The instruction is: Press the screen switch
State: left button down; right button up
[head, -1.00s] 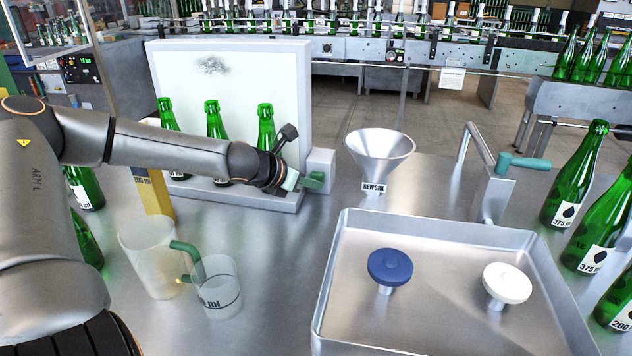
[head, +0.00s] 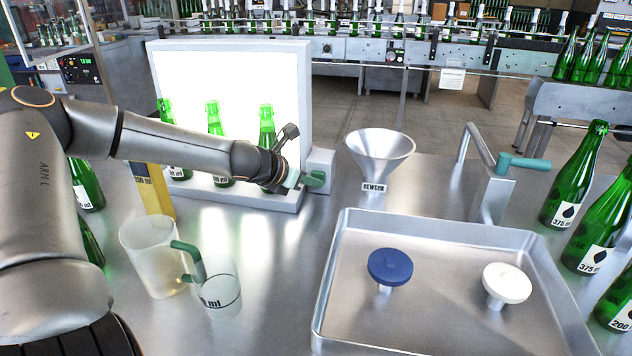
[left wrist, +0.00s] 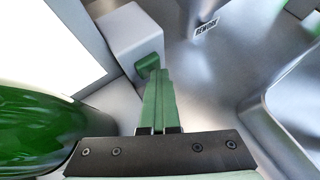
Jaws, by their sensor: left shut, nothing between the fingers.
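The screen (head: 290,75) is a white panel in a grey frame on the bench, and its face is brightly lit. The green screen switch (head: 316,178) sticks out of a grey box at the screen's right edge. It also shows in the left wrist view (left wrist: 147,64). My left gripper (head: 298,181) is shut and empty. In the left wrist view its green fingertips (left wrist: 161,74) are together right at the switch and look to be against it; exact contact is hard to tell. My right gripper is not in view.
Green bottles (head: 214,130) stand before the screen, close to my left wrist. A funnel (head: 380,148) marked REWORK stands to the right. A tray (head: 440,222) holds a blue and a white knob-like piece. A jug (head: 150,255) and a cup (head: 218,285) stand front left.

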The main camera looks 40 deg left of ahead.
pick_arm(q)
jog(key=shift+s+d+r+p, duration=0.15)
jog(key=shift+s+p, duration=0.1)
jog(key=shift+p, duration=0.05)
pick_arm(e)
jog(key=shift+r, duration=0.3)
pick_arm(q)
jog(key=s+p, duration=0.1)
jog(key=s+d+p, duration=0.1)
jog(key=p, duration=0.1)
jog(key=s+d+p, duration=0.1)
jog(key=s+p, duration=0.1)
jog(key=shift+s+d+r, duration=0.1)
jog(key=shift+r, duration=0.15)
jog(key=shift+s+d+f+p, duration=0.15)
jog(key=shift+s+d+p, duration=0.25)
jog(key=shift+p, duration=0.3)
jog(key=shift+s+f, duration=0.1)
jog(key=shift+f, duration=0.15)
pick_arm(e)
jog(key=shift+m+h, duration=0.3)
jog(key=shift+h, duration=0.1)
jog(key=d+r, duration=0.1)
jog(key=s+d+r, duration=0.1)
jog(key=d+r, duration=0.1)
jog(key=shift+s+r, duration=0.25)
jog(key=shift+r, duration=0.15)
